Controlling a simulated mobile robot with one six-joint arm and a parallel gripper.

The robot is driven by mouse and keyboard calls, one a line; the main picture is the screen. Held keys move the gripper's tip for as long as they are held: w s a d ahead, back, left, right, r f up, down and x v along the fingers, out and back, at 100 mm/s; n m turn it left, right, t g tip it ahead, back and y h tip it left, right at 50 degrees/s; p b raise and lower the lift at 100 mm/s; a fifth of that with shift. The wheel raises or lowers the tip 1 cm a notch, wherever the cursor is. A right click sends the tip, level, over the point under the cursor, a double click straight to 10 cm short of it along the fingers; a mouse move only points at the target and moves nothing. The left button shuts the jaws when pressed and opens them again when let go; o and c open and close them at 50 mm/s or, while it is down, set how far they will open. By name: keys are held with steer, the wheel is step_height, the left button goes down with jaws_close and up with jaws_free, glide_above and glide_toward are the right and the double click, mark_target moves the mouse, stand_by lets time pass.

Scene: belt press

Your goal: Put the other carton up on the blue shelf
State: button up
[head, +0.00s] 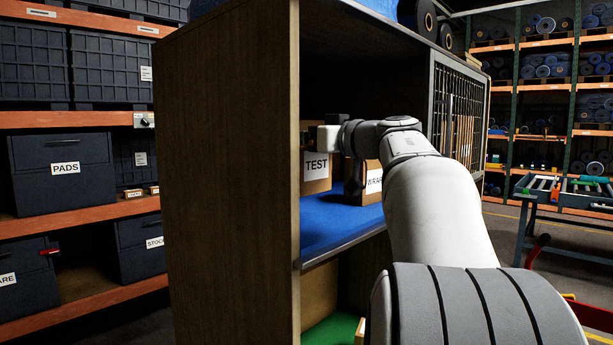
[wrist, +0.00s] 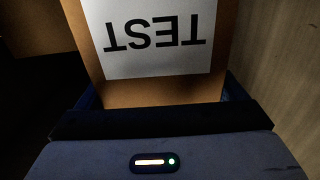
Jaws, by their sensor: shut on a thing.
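The brown carton labelled TEST (head: 316,187) is inside the wooden cabinet, over the left part of the blue shelf (head: 325,228). I cannot tell whether its base touches the shelf. In the wrist view the TEST carton (wrist: 155,92) fills the upper middle, its label upside down. My gripper (wrist: 160,103) is shut on it. In the head view my arm reaches in from the right, and the jaws are mostly hidden. A second carton, its label partly hidden and starting WRA (head: 368,200), stands on the blue shelf just right of the TEST carton, partly behind my arm.
The cabinet's tall wooden side panel (head: 225,160) stands close on the left of the opening. A lower green shelf (head: 328,335) holds a partly visible object. A metal grille (head: 458,95) is at the right. Orange racking with dark bins (head: 62,175) stands left.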

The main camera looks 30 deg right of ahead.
mark_target(316, 168)
steer(key=shift+a+f, duration=0.15)
steer(key=shift+f, duration=2.8)
steer(key=shift+f, duration=0.1)
steer(key=o, duration=1.3)
steer(key=b+v, duration=0.3)
steer(key=v, duration=0.9)
